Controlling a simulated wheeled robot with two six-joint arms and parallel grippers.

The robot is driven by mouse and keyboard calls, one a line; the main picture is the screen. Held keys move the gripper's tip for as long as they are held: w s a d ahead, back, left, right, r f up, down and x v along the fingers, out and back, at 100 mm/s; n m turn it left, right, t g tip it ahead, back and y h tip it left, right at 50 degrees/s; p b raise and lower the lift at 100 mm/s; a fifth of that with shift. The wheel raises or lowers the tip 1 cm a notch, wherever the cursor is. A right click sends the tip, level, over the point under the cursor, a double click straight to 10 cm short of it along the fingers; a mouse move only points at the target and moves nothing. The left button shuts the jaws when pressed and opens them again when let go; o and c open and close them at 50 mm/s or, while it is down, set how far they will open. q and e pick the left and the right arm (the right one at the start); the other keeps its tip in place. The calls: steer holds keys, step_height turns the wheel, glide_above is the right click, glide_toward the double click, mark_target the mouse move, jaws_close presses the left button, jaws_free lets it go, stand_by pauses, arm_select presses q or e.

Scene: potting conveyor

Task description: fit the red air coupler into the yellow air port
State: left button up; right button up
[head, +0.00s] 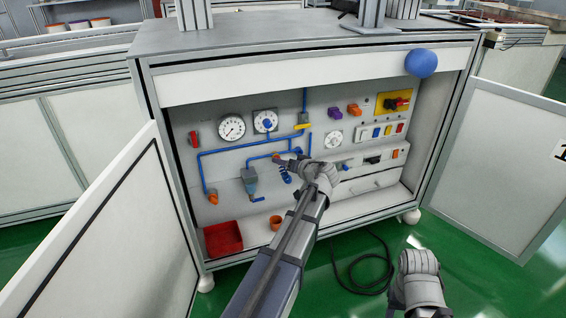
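My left gripper (292,164) reaches into the open cabinet, in front of the back panel, its fingers pointing left. A small orange-red piece (276,156), perhaps the red air coupler, shows at its fingertips. A coiled blue hose (286,176) hangs just below the fingers. Whether the fingers are closed on the piece is too small to tell. A yellow piece (302,126) sits on the blue piping above the gripper; I cannot tell if it is the yellow air port. My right gripper (418,266) is outside the cabinet, low at the right; its fingers are not clear.
The cabinet doors (118,232) stand open on both sides. Round gauges (231,127), blue pipes and a yellow plate with a red switch (397,103) are on the panel. A red bin (223,238) and an orange cup (275,222) stand on the cabinet floor. A dark hose (366,276) lies outside.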

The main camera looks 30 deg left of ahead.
arm_select(q)
steer(key=p+v, duration=0.2)
steer(key=v, duration=0.4)
steer(key=shift+d, duration=0.15)
steer(key=shift+s+r, duration=0.1)
steer(key=shift+r, duration=0.05)
